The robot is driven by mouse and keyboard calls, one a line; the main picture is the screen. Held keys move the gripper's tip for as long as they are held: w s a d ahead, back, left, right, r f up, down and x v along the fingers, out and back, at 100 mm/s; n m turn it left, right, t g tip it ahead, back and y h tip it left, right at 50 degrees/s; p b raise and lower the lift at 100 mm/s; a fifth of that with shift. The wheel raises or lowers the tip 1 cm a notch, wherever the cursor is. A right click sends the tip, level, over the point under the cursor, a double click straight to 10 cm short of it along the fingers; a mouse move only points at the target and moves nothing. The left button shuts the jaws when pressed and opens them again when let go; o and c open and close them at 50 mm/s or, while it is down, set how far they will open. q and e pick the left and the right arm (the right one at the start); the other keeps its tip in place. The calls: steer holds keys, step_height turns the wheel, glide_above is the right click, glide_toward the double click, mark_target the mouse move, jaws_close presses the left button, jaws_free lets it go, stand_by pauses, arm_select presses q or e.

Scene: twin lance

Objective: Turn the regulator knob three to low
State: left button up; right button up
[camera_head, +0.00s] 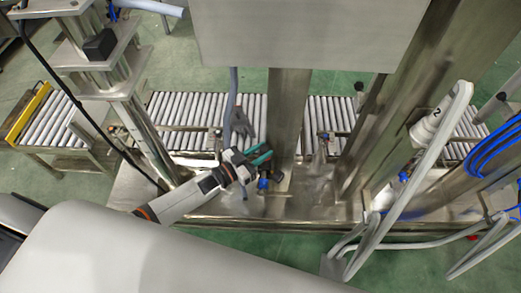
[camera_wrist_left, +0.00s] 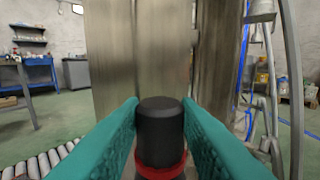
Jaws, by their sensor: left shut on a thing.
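A black cylindrical knob (camera_wrist_left: 160,118) with a red ring at its base stands between the teal fingers of my left gripper (camera_wrist_left: 160,105) in the left wrist view. The fingers press on its two sides. In the head view my left gripper (camera_head: 259,160) reaches from the lower left to a small dark fitting in front of the steel post (camera_head: 289,110). Blue fittings (camera_head: 263,184) sit just below the fingertips. The fingers hide most of the knob there. I cannot read any number or low mark on it. My right gripper is not in view.
A roller conveyor (camera_head: 185,108) runs behind the steel frame. A grey box (camera_head: 305,30) hangs above the post. White hoses (camera_head: 408,195) and blue coiled tubing (camera_head: 492,145) crowd the right side. Green floor (camera_head: 165,60) is open behind.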

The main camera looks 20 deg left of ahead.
arm_select(q)
steer(key=n+y, duration=0.1)
steer(key=n+t+y+p, duration=0.1)
steer(key=y, duration=0.1)
steer(key=shift+s+d+r+t, duration=0.1)
steer(key=shift+s+d+t, duration=0.1)
steer(key=shift+t, duration=0.1)
steer(key=shift+d+n+t+y, duration=0.15)
steer(key=shift+n+t+y, duration=0.55)
steer(key=shift+n+y, duration=1.15)
steer(key=shift+y, duration=0.55)
steer(key=o, duration=1)
steer(key=shift+s, duration=0.1)
steer(key=s, duration=0.4)
steer(key=s+a, duration=0.1)
steer(key=s, duration=0.6)
steer(key=shift+s+a, duration=0.35)
